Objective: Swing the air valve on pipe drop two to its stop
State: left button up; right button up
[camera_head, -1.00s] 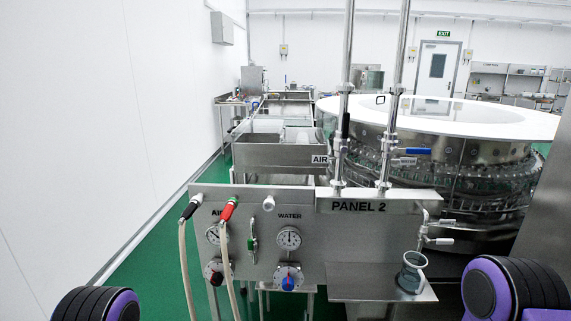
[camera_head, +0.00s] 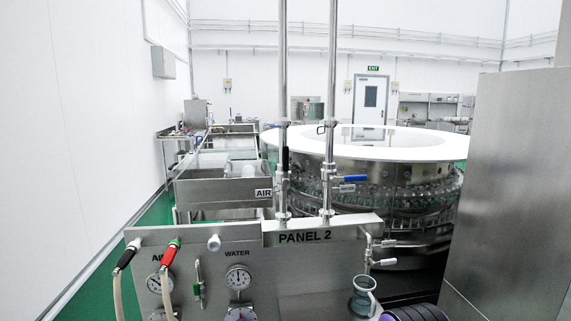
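Panel 2 (camera_head: 300,236) is a steel box in front of me with two vertical pipes rising from its top. The left pipe (camera_head: 283,70) has an AIR label (camera_head: 263,193) beside it and a valve with a dark handle (camera_head: 285,160) standing upright along the pipe. The right pipe (camera_head: 332,70) has a valve with a blue handle (camera_head: 348,179) pointing level to the right. Neither of my grippers is in view. A purple and black part of my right arm shows at the bottom edge, right of the panel.
Two hoses with a black connector (camera_head: 127,254) and a red connector (camera_head: 170,253) hang from the panel's left. Gauges (camera_head: 238,277) sit on its front. A glass jug (camera_head: 363,295) stands at its right. The round washer (camera_head: 400,180) is behind; a tall steel cabinet (camera_head: 515,190) blocks the right.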

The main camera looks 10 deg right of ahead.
aim_at(286, 181)
jog(key=k, duration=0.55)
jog(key=z, duration=0.65)
jog(key=i, duration=1.25)
jog(key=u, duration=0.5)
